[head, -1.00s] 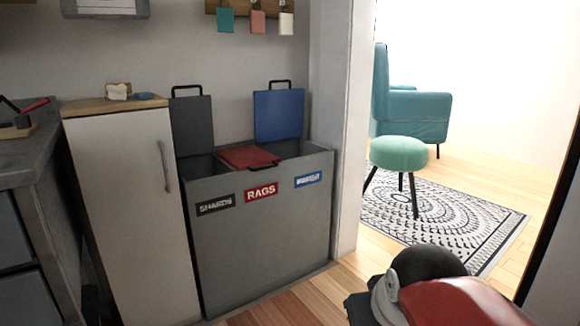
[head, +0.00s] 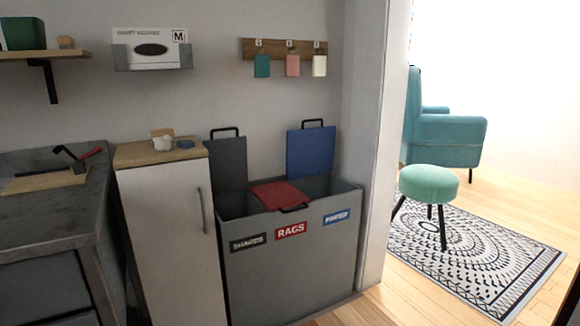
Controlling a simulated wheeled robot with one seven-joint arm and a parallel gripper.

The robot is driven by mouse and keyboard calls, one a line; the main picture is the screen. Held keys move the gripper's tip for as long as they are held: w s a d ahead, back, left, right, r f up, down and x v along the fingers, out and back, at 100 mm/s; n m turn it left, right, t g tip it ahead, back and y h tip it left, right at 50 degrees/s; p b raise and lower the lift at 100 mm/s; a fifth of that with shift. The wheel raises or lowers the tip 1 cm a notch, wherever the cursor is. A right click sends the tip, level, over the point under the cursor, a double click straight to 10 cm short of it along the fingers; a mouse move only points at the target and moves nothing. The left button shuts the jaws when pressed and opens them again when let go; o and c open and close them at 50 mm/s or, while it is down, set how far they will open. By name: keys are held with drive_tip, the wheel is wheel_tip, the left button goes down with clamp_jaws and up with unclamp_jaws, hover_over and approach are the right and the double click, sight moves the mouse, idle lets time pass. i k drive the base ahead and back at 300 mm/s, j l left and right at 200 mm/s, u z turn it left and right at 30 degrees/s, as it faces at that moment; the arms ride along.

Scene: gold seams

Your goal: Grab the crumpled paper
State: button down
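A small whitish lump (head: 162,142) sits on the wooden top of the white cabinet, beside a small blue item (head: 185,144). It is too small to tell whether the lump is crumpled paper. No other crumpled paper shows clearly. The grey sorting bin (head: 290,268) has labels reading SHARDS, RAGS and PAPER. Its dark grey lid (head: 228,165) and blue lid (head: 311,150) stand open, and its red lid (head: 281,195) lies shut. My gripper is not in view.
The white cabinet (head: 165,235) stands between the bin and a grey workbench (head: 50,225) with tools on a board (head: 45,180). A glove box (head: 150,48) hangs above. Right of the wall edge, a green stool (head: 428,184) stands on a patterned rug (head: 480,255).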

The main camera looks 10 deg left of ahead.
sight(161, 143)
drive_tip(key=u, duration=1.25)
